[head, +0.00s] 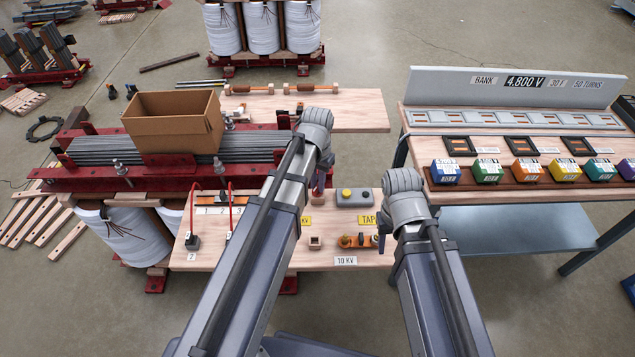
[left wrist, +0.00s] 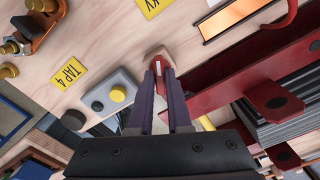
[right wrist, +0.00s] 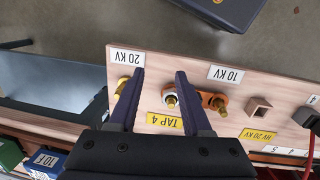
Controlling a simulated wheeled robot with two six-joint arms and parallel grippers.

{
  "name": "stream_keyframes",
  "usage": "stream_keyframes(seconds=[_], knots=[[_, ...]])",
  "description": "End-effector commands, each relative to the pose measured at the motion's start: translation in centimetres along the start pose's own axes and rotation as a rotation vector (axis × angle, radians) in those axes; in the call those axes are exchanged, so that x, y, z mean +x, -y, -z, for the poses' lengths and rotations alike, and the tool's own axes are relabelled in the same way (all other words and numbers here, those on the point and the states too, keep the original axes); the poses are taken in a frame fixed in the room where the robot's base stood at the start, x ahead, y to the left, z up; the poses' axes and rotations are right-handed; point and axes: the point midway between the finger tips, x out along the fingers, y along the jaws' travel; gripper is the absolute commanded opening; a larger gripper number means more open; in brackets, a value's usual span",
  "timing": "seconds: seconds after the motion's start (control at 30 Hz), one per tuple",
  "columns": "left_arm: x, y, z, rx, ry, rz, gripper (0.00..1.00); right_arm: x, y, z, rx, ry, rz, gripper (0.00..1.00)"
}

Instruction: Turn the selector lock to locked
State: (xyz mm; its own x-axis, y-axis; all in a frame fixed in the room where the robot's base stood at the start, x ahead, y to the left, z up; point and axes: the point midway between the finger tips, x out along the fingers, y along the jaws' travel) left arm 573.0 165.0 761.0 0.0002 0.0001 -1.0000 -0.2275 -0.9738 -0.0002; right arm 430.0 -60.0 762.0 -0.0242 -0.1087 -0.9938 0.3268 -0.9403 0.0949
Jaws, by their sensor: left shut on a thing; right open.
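A small red handle (left wrist: 160,68) with a pale stripe sits on a wooden block (left wrist: 157,54) on the wooden board; it appears to be the selector lock. My left gripper (left wrist: 163,72) is shut on this red handle, its fingers largely covering it. No locked or unlocked marking is readable. My right gripper (right wrist: 158,78) is open and empty above the board's right end, near the brass terminals (right wrist: 170,101).
A grey box with yellow button (head: 355,197) is right of the left gripper. An orange link with terminals (head: 358,240) and a TAP label lie in front. A cardboard box (head: 174,121) stands on the transformer core. A table with coloured blocks (head: 525,170) is at right.

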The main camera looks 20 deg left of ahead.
Motion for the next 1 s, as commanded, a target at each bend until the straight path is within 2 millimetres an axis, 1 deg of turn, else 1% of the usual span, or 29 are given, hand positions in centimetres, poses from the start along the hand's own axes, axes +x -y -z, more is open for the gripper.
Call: stream_keyframes(seconds=[0.7,1.0], knots=[[0.01,-0.01,-0.03,0.674,0.0,0.0,0.0,0.01,0.0,0.0,0.0,0.0,0.0,0.49],[0.01,-0.01,-0.03,0.901,0.0,0.0,0.0,0.01,0.0,0.0,0.0,0.0,0.0,0.49]])
